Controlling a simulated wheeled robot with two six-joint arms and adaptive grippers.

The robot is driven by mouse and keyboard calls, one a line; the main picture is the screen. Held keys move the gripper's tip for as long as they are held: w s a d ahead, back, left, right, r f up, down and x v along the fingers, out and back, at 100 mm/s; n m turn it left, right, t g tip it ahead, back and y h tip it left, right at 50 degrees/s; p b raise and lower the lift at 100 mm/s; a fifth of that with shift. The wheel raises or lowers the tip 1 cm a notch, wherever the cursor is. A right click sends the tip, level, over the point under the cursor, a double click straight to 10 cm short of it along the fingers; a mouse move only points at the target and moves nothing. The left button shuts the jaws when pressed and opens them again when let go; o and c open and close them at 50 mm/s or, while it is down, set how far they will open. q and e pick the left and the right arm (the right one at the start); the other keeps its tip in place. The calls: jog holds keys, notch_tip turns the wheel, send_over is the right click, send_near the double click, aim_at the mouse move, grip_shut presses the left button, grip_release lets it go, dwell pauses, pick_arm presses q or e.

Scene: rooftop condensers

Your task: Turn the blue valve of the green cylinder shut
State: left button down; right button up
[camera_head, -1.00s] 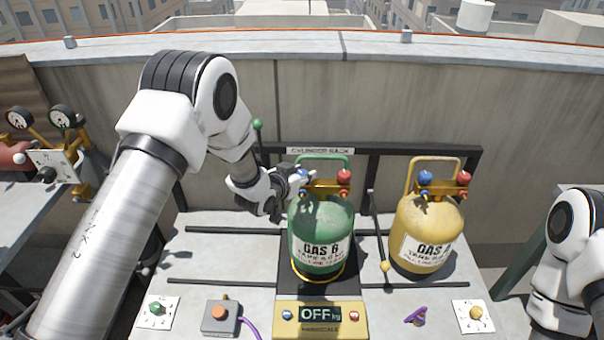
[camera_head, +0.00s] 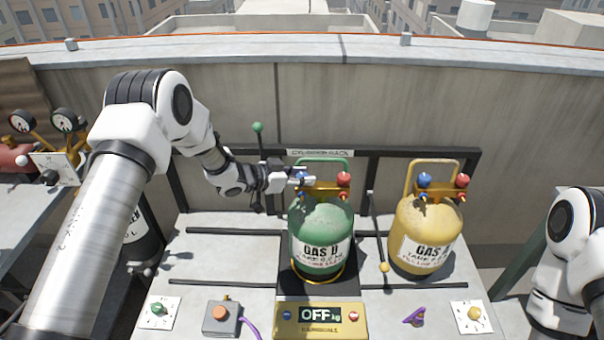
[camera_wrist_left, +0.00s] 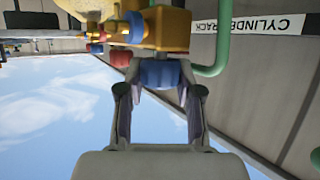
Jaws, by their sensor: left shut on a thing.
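The green cylinder (camera_head: 320,232) stands upright on a dark scale plate on the bench. Its brass valve block (camera_head: 325,190) carries a blue valve at the left and a red valve (camera_head: 344,180) at the right. My left gripper (camera_head: 301,178) reaches in from the left, nearly level, and is shut on the blue valve, which it mostly hides in the head view. In the left wrist view the blue valve (camera_wrist_left: 160,73) sits between the two fingertips, against the brass block (camera_wrist_left: 165,28). My right arm shows at the right edge, but its gripper is out of view.
A yellow cylinder (camera_head: 427,232) with its own blue and red valves stands to the right. A green-knobbed lever (camera_head: 258,129) rises behind my left wrist. The rack bar (camera_head: 390,151) and parapet wall lie behind. The scale display (camera_head: 320,314) reads OFF.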

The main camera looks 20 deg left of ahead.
pick_arm(q)
jog(key=shift+w+a+m+g+h, duration=0.1)
jog(key=shift+m+g+h, duration=1.35)
jog(key=shift+m, duration=0.25)
jog(key=shift+g, duration=0.25)
jog(key=c, duration=0.7)
grip_release()
jog(key=shift+c, duration=0.2)
jog(key=v, duration=1.2)
